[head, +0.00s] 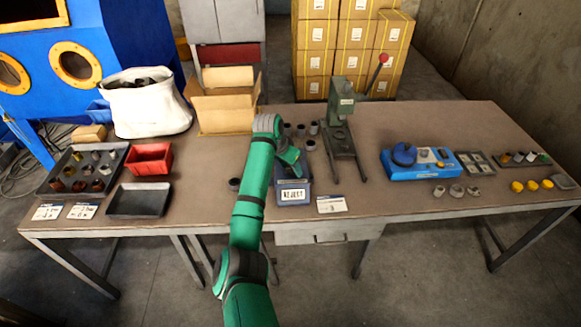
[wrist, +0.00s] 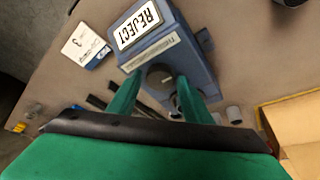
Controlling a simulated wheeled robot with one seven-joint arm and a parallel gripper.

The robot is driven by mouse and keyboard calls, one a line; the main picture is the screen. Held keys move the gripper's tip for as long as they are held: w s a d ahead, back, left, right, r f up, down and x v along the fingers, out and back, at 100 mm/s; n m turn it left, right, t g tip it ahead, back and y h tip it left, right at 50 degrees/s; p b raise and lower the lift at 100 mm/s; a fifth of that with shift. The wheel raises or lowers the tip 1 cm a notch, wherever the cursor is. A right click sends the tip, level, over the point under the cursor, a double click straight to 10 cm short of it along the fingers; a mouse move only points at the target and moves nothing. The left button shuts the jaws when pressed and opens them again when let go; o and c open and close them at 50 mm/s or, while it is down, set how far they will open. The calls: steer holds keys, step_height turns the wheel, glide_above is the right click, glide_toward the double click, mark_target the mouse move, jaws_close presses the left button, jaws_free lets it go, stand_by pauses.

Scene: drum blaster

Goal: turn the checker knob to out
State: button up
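The blue device (head: 420,164), which looks like the checker, stands right of the table's middle in the head view. It carries a round blue part (head: 404,154) on its left and a small pale panel on its right. Which part is the knob, and how it is set, is too small to tell. My gripper (wrist: 160,79) is over the blue-grey REJECT box (wrist: 190,55), well left of the checker. Its two green fingers are apart with nothing held between them. A dark round shape on the box shows between them. The checker is not in the wrist view.
A green press (head: 340,105) with a red-knobbed lever stands between my gripper and the checker. A card (head: 332,205) lies right of the REJECT box (head: 293,194). Small grey and yellow parts (head: 532,185) lie around the checker's right side.

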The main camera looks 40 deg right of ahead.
steer(key=c, duration=0.7)
steer(key=shift+o, duration=0.2)
steer(key=shift+n, duration=0.3)
steer(key=n, duration=0.1)
steer(key=n+t, duration=0.1)
steer(key=shift+s+d+n, duration=0.1)
steer(key=shift+s+n, duration=0.1)
steer(key=shift+n, duration=0.1)
steer(key=n, duration=0.2)
steer(key=n+t+y, duration=0.1)
steer(key=n, duration=0.1)
steer(key=shift+s+d+n+y, duration=0.1)
steer(key=shift+d+n+y, duration=0.05)
steer(key=shift+n+y, duration=0.15)
steer(key=n+y, duration=0.1)
steer(key=n, duration=0.1)
steer(key=n+t+y, duration=0.1)
steer(key=n, duration=0.2)
steer(key=shift+d, duration=0.15)
steer(key=shift+n+y, duration=0.9)
steer(key=shift+n, duration=1.6)
